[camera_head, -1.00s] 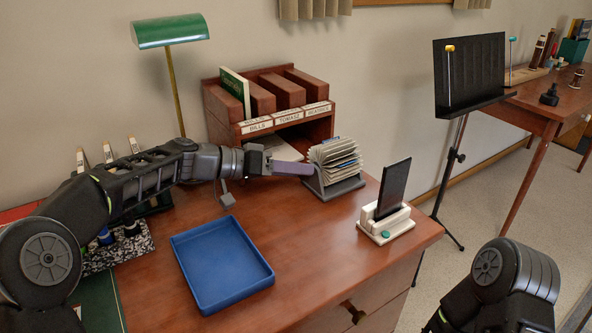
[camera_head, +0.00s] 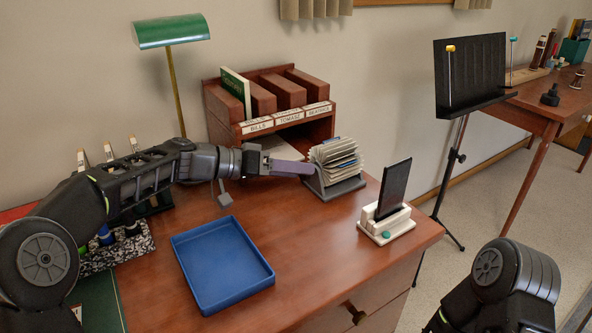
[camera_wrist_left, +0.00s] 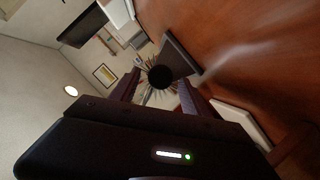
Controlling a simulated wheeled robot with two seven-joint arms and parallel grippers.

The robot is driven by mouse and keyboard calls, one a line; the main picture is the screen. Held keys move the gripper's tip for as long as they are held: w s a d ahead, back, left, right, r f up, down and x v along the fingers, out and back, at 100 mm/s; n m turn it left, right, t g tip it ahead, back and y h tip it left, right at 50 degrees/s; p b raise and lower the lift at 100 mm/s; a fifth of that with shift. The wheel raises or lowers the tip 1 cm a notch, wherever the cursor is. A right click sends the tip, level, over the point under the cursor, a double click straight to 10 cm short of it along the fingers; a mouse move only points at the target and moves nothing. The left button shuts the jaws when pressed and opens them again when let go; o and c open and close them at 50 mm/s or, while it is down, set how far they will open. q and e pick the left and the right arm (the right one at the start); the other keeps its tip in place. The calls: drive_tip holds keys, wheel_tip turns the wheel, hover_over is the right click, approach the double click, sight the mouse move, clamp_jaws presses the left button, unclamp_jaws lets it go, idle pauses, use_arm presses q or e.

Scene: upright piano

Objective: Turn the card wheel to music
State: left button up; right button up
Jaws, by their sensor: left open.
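The card wheel (camera_head: 335,163) stands on a grey base on the desk, to the right of the wooden organizer. White cards fan out from it. In the left wrist view the wheel shows end-on as a round black knob (camera_wrist_left: 161,77) with cards around it. My left gripper (camera_head: 312,170) is open at the left side of the wheel; in the wrist view its two fingers lie on either side of the knob. I cannot tell whether they touch it. The card lettering is too small to read. My right arm (camera_head: 500,285) shows at the lower right, but its gripper is out of view.
A blue tray (camera_head: 222,264) lies in front of my left arm. A dark tablet stands in a white holder (camera_head: 386,224) to the right. The labelled organizer (camera_head: 270,110) is behind. A music stand (camera_head: 470,75) is beyond the desk's right edge. The desk between tray and holder is clear.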

use_arm(q)
drive_tip(key=v, duration=0.7)
drive_tip(key=shift+p, duration=0.3)
drive_tip(key=shift+a, duration=0.1)
